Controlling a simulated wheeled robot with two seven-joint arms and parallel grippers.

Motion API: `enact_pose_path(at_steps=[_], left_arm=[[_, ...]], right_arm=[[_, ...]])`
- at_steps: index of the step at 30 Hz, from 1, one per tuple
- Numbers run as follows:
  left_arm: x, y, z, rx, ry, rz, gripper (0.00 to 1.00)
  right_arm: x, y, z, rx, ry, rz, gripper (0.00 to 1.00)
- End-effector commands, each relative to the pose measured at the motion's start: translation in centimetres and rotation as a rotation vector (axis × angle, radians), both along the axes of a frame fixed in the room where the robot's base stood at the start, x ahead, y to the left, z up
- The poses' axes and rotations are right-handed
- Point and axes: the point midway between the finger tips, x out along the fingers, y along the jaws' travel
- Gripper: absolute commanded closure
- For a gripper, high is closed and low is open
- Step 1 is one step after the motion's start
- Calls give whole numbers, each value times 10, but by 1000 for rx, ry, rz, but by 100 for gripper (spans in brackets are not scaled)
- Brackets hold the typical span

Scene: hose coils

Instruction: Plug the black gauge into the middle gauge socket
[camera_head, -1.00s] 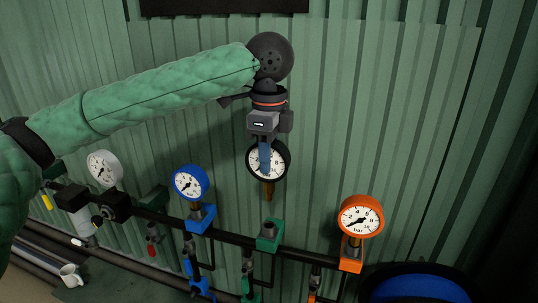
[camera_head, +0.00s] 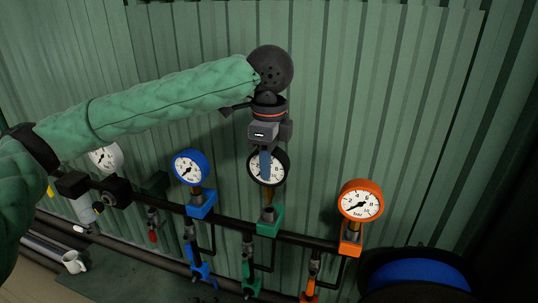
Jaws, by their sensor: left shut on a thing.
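The black gauge (camera_head: 280,171) has a white dial and a black rim. It is upright in my left gripper (camera_head: 265,168), which is shut on it from above, with a finger covering part of the dial. The gauge's brass stem (camera_head: 269,197) points down and its lower end is at the top of the green middle socket (camera_head: 270,222). I cannot tell how far the stem is in the socket. My right gripper is not in view.
A blue gauge (camera_head: 188,167) stands in a blue socket (camera_head: 201,206) on the left. An orange gauge (camera_head: 361,201) stands in an orange socket (camera_head: 350,244) on the right. A white gauge (camera_head: 108,157) is partly behind my left arm. A dark pipe (camera_head: 305,239) carries the sockets.

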Motion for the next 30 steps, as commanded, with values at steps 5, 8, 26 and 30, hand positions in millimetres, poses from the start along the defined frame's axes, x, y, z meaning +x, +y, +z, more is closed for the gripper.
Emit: enact_pose_path(at_steps=[5,8,26,30], left_arm=[[0,0,-9,0,0,0,95],[0,0,-8,0,0,0,95],[-1,0,-8,-1,0,0,95],[-1,0,-8,0,0,0,95]], right_arm=[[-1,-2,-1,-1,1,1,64],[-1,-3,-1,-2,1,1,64],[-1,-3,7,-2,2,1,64],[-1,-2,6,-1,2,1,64]])
